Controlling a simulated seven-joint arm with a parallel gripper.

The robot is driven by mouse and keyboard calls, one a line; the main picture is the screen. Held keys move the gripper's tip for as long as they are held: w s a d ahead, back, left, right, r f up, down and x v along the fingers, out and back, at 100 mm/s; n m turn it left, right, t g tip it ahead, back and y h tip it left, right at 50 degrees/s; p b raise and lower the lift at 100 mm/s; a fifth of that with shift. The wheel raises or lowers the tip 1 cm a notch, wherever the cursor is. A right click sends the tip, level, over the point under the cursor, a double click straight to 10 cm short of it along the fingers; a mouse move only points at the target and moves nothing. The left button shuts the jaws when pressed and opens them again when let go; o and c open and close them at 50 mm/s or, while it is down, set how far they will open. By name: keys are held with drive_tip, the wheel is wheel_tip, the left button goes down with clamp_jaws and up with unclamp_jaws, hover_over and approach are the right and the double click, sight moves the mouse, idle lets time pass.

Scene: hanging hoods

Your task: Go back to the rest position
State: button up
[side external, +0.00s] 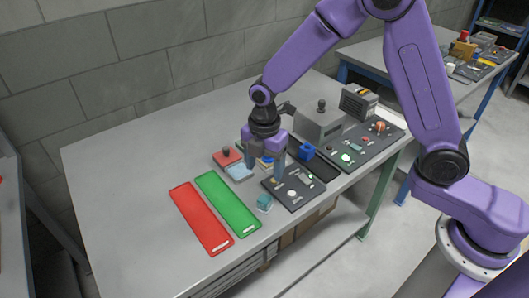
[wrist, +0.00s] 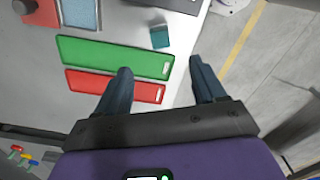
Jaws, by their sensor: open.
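My gripper (side external: 266,170) hangs low over the table among several small items, its fingers pointing down. In the wrist view my gripper (wrist: 163,80) shows two dark fingers spread apart with nothing between them. A green tray (side external: 228,204) and a red tray (side external: 201,218) lie side by side to the left of my gripper in the side view. The green tray (wrist: 115,57) and red tray (wrist: 90,84) also show in the wrist view. A small teal cube (side external: 264,203) sits on the table right of the green tray; it also shows in the wrist view (wrist: 159,37).
A dark panel with knobs (side external: 293,190) lies just right of my gripper. A blue item (side external: 307,151), a grey box (side external: 318,125) and a longer control panel (side external: 365,147) stand farther right. The table's left part (side external: 130,190) is clear.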

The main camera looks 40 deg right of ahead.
drive_tip(key=s+d+r+m, duration=0.55)
drive_tip(key=s+r, duration=0.35)
drive_tip(key=s, duration=0.4)
drive_tip(key=s+d+m, duration=0.2)
drive_tip(key=s+d, duration=0.2)
drive_tip(key=s, duration=0.3)
drive_tip(key=s+d+r+m, duration=0.1)
drive_tip(key=s+d+m, duration=0.1)
drive_tip(key=s+d, duration=0.2)
drive_tip(key=s, duration=0.2)
drive_tip(key=shift+s+d+r, duration=0.15)
drive_tip(key=shift+s+d, duration=0.2)
drive_tip(key=shift+d, duration=0.05)
drive_tip(key=shift+m, duration=0.25)
